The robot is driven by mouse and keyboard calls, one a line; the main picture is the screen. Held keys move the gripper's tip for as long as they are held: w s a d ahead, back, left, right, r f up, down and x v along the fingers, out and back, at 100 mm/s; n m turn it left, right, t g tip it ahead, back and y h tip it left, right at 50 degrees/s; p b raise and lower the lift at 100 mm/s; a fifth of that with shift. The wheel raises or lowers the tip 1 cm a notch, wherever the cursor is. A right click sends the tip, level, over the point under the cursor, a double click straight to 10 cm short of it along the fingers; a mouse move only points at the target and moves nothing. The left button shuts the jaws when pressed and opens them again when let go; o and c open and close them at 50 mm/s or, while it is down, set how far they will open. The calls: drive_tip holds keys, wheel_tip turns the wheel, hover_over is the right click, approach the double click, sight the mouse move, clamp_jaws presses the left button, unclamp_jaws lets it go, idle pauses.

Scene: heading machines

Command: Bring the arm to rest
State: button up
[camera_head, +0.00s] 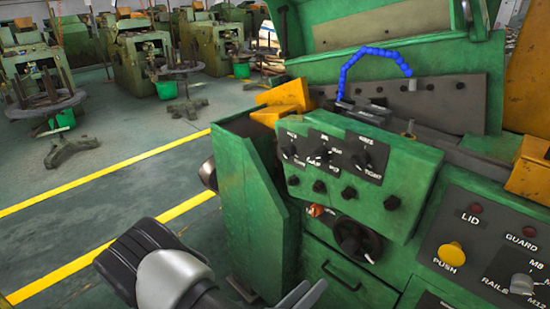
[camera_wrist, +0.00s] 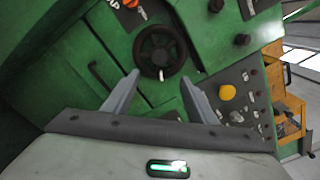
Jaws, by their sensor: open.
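My gripper (camera_head: 306,293) is at the bottom of the head view, in front of the lower front of a green machine (camera_head: 262,215). In the wrist view its two grey fingers (camera_wrist: 161,82) stand apart with nothing between them. A black handwheel (camera_head: 357,240) is on the machine front, up and to the right of the fingers in the head view. In the wrist view the handwheel (camera_wrist: 160,52) shows just beyond the fingertips, with a gap I cannot judge. My arm bends in from the lower left of the head view.
The machine has a knob panel (camera_head: 335,160), a yellow push button (camera_head: 452,254), a drawer handle (camera_head: 338,275) and a blue jointed hose (camera_head: 372,52). Other green machines (camera_head: 145,62) and a round-topped stand (camera_head: 45,105) are at the back left. Floor with yellow lines (camera_head: 120,165) is clear at left.

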drive_tip(key=s+d+r+m+g+y+p, duration=0.1)
drive_tip(key=s+r+m+g+y+p, duration=0.1)
drive_tip(key=r+m, duration=0.8)
drive_tip(key=s+d+r+m+g+y+p, duration=0.1)
drive_tip(key=s+r+m+g+y+p, duration=0.2)
drive_tip(key=r+m, duration=0.6)
drive_tip(key=s+d+r+m+g+y+p, duration=0.1)
drive_tip(key=s+r+m+g+y, duration=0.4)
drive_tip(key=r+m, duration=0.5)
wheel_tip(320, 180, up, 2)
drive_tip(key=shift+d+m+g+p, duration=0.3)
drive_tip(key=shift+g+p, duration=0.3)
drive_tip(key=shift+p, duration=0.25)
drive_tip(key=r+m+t+y, duration=0.1)
drive_tip(key=r+m, duration=0.1)
drive_tip(key=r, duration=0.1)
drive_tip(key=a+r+m+t+y+p, duration=0.1)
drive_tip(key=r+m+t, duration=0.1)
drive_tip(key=r, duration=0.2)
drive_tip(key=s+a+r+m+t+y+p, duration=0.1)
drive_tip(key=r+m+t, duration=0.1)
drive_tip(key=r, duration=0.1)
drive_tip(key=shift+r+y, duration=0.25)
drive_tip(key=shift+y, duration=0.05)
drive_tip(key=shift+c, duration=0.2)
drive_tip(key=shift+a+r, duration=0.15)
drive_tip(key=shift+r, duration=0.1)
drive_tip(key=c, duration=0.4)
drive_tip(key=shift+w+a, duration=0.1)
drive_tip(key=shift+c, duration=0.5)
